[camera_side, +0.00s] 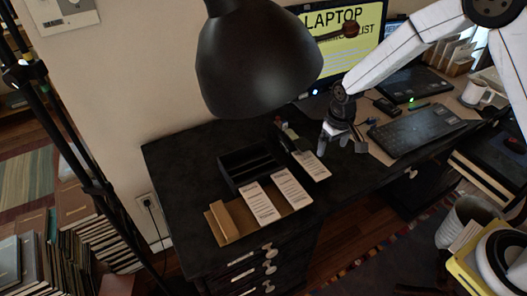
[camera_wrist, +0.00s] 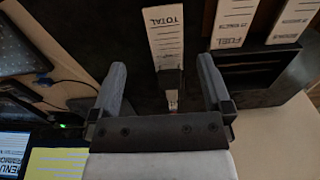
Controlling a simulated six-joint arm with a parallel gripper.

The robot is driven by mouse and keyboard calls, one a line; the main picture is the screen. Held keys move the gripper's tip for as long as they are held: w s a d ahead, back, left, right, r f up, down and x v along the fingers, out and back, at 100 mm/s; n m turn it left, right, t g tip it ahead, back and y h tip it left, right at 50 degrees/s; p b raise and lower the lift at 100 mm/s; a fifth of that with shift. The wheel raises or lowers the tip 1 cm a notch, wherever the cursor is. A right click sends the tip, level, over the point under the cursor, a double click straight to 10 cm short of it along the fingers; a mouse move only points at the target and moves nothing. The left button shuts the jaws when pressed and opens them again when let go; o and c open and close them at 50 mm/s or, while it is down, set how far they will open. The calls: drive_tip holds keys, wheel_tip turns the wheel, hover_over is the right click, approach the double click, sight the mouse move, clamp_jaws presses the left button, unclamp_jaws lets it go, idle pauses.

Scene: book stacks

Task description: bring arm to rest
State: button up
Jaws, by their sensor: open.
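My gripper (camera_side: 342,146) is above the black desk (camera_side: 195,160), to the right of the printed cards. Its jaws are open. In the wrist view, my gripper (camera_wrist: 163,84) has its two fingers wide apart, with nothing held between them. A white card marked TOTAL (camera_wrist: 165,38) lies beyond the fingertips, in line with the gap; in the side view this card (camera_side: 313,166) is the rightmost of three. A card marked FUEL (camera_wrist: 234,22) and another card (camera_wrist: 293,20) lie farther right in the wrist view.
A black organiser (camera_side: 238,158) stands behind the cards, and a brown cardboard piece (camera_side: 222,227) lies by them. A large black lamp shade (camera_side: 255,60) hangs over the desk. A keyboard (camera_side: 420,130), a screen (camera_side: 345,45) and a mug (camera_side: 476,92) are to the right.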

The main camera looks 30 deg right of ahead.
drive_tip(key=s+r+t, duration=0.1)
drive_tip(key=s+r, duration=0.4)
drive_tip(key=s, duration=0.4)
drive_tip(key=s+d+r+t, duration=0.1)
drive_tip(key=s+r, duration=0.4)
drive_tip(key=s, duration=0.3)
drive_tip(key=shift+s+d, duration=0.2)
drive_tip(key=shift+s, duration=0.15)
